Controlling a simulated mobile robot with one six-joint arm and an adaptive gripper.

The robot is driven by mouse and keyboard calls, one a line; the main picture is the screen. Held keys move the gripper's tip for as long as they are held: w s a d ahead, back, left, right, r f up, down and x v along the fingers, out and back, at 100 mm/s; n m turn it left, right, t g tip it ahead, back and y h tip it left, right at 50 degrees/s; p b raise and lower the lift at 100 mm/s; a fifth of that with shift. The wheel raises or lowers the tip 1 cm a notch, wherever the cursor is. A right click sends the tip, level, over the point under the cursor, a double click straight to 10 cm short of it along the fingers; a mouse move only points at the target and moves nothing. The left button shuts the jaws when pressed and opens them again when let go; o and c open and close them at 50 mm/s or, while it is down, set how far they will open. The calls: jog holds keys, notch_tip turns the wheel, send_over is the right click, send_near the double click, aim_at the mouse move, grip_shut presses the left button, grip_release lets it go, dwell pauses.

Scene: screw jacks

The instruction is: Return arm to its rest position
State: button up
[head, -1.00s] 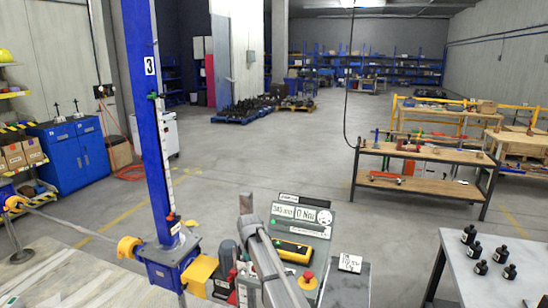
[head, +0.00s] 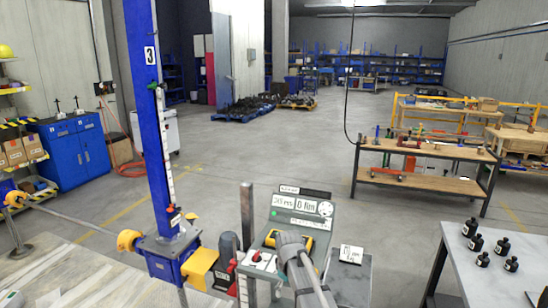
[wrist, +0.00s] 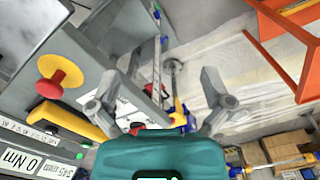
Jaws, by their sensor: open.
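My arm (head: 303,268) rises from the bottom of the head view, in front of the panel. I cannot make out the gripper's fingers there. In the wrist view my gripper (wrist: 165,88) has a teal body and two grey fingers spread wide apart. Nothing is held between them. Beyond the fingers lie the pale slatted surface and part of the blue-and-yellow jack equipment.
The panel with displays (head: 300,206) stands close to my arm; a red button (wrist: 60,80) shows near the left finger. The blue column (head: 150,110) stands left. A grey table (head: 500,268) with several black bottles is right. Open floor lies beyond.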

jog(key=s+d+f+m+b, duration=0.2)
jog(key=s+d+f+m, duration=0.1)
jog(key=s+d, duration=0.3)
jog(key=s+d+f+m+b, duration=0.3)
jog(key=s+d+m, duration=0.2)
jog(key=s, duration=0.5)
jog(key=shift+s+d, duration=0.25)
jog(key=shift+d, duration=0.55)
